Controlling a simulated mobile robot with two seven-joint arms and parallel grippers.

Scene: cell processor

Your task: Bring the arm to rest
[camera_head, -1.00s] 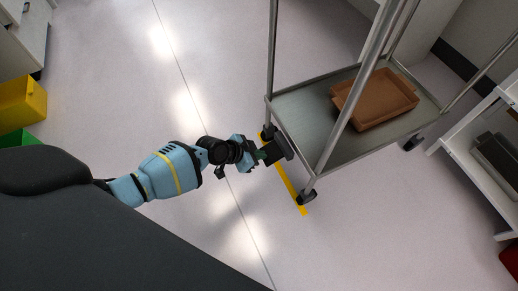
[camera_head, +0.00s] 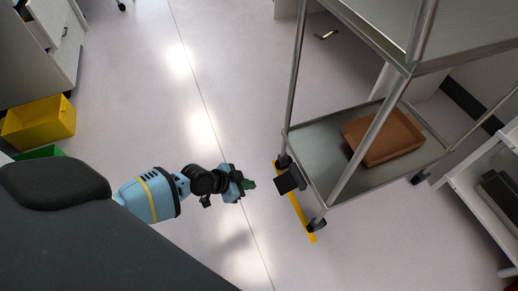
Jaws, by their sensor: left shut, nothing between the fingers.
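My left arm reaches in from the left, blue with black joints and a yellow band. Its gripper (camera_head: 250,184) is shut and empty, held above the open floor to the left of the metal cart (camera_head: 330,135). A gap of floor shows between the gripper and the cart's near wheels. My right gripper is not in view.
The cart's lower shelf holds a brown tray (camera_head: 383,137); its upper shelf (camera_head: 460,30) juts in at top right. A yellow bin (camera_head: 40,124) and a green bin (camera_head: 42,153) stand at left by white drawers (camera_head: 62,40). A white shelf unit (camera_head: 485,190) stands at right. The middle floor is clear.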

